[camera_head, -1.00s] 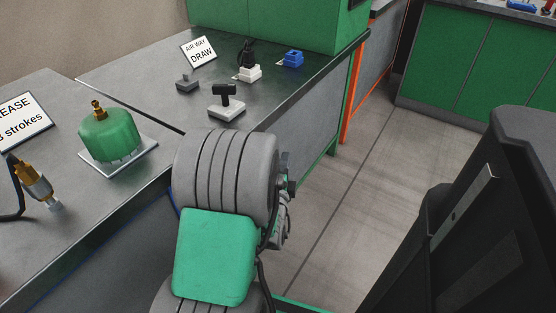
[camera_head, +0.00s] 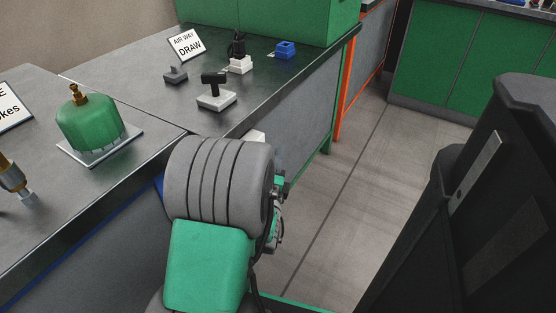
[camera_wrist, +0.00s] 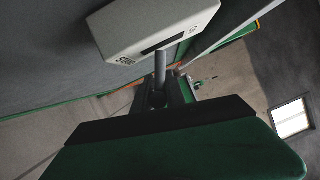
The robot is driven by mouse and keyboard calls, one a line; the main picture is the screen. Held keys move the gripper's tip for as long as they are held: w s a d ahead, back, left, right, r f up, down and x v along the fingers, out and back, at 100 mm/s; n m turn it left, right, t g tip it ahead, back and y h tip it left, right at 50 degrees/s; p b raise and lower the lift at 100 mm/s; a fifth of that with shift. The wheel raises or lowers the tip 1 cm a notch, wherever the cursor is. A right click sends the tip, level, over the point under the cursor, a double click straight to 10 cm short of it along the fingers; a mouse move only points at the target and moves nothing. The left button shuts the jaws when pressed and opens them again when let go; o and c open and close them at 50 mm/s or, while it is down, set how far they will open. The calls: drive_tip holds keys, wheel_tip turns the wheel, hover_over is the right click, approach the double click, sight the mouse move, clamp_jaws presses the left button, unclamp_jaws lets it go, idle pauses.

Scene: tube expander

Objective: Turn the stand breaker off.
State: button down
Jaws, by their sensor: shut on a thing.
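The stand breaker appears to be the white box (camera_wrist: 150,28) on the grey side panel of the bench, with a dark slot and small dark marks on its face. A pale corner that looks like the same box (camera_head: 258,136) shows above my arm in the head view. My gripper (camera_wrist: 160,98) is just below the box in the wrist view, its dark fingers shut on a thin grey lever (camera_wrist: 160,68) that reaches up to the box. The fingertips are partly hidden by shadow, and the head view hides the gripper behind my arm.
The metal bench (camera_head: 120,172) carries a green tank (camera_head: 92,124), an "AIR WAY DRAW" sign (camera_head: 187,45), a black-handled white block (camera_head: 216,93) and a blue block (camera_head: 285,50). Bare floor (camera_head: 335,190) lies right of the bench. Green cabinets (camera_head: 450,60) stand farther back.

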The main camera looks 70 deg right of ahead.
drive_tip(key=c, duration=1.4)
unclamp_jaws()
drive_tip(key=shift+o, duration=0.2)
drive_tip(key=a+p, duration=0.1)
drive_tip(key=a, duration=0.6)
drive_tip(key=shift+s+a+f+p, duration=0.35)
drive_tip(key=shift+s+a, duration=0.05)
drive_tip(key=shift+s, duration=0.05)
drive_tip(key=shift+s, duration=0.1)
